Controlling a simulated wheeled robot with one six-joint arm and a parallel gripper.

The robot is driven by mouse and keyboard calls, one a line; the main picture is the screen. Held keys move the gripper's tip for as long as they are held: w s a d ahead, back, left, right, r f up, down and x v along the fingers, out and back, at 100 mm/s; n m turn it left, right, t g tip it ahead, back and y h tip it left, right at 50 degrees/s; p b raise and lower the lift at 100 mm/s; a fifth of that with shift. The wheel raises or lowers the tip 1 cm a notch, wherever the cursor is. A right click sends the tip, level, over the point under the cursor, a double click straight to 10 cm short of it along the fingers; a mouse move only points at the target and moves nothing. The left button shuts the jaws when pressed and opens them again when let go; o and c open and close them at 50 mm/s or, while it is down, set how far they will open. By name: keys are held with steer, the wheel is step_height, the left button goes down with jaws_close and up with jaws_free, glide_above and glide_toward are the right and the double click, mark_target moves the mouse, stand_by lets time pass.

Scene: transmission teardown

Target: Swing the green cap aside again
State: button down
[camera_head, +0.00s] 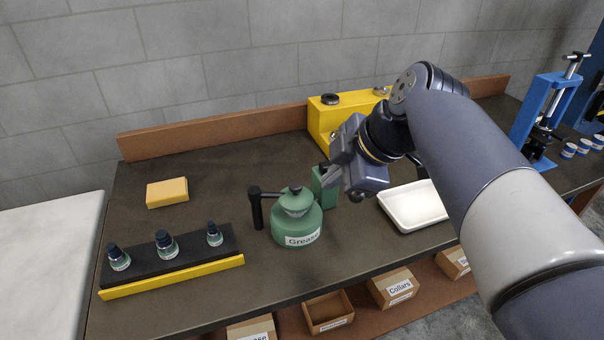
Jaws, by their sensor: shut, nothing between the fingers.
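A green grease pot (299,232) with a "Grease" label stands upright near the middle of the bench, with a black upright handle (256,208) on its left. A green cap (294,191) shows at its top, above a paler neck; I cannot tell whether it covers the opening. My gripper (328,173) is shut and empty, just right of and above the pot, apart from the cap as far as I can see. A green block-like part (325,191) shows just below my gripper and is partly hidden by it.
A yellow housing (322,117) stands behind my gripper, partly hidden by my arm. A white tray (412,206) lies to the right. A black rack (140,262) with three bottles and a yellow block (167,192) are left. A blue press (536,110) stands far right.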

glide_toward(293, 198)
step_height(293, 198, down, 3)
steer(key=s+a, duration=0.1)
steer(key=s, duration=0.1)
steer(key=shift+w+a+f+p, duration=0.1)
steer(key=shift+w+a+p, duration=0.1)
steer(key=shift+w, duration=0.4)
steer(key=shift+w+a+f+p, duration=0.1)
steer(key=shift+w+f+p, duration=0.05)
steer(key=shift+w, duration=0.5)
steer(key=shift+w+a+f+p, duration=0.1)
steer(key=shift+w+p, duration=0.1)
steer(key=shift+w, duration=0.4)
steer(key=shift+w, duration=0.15)
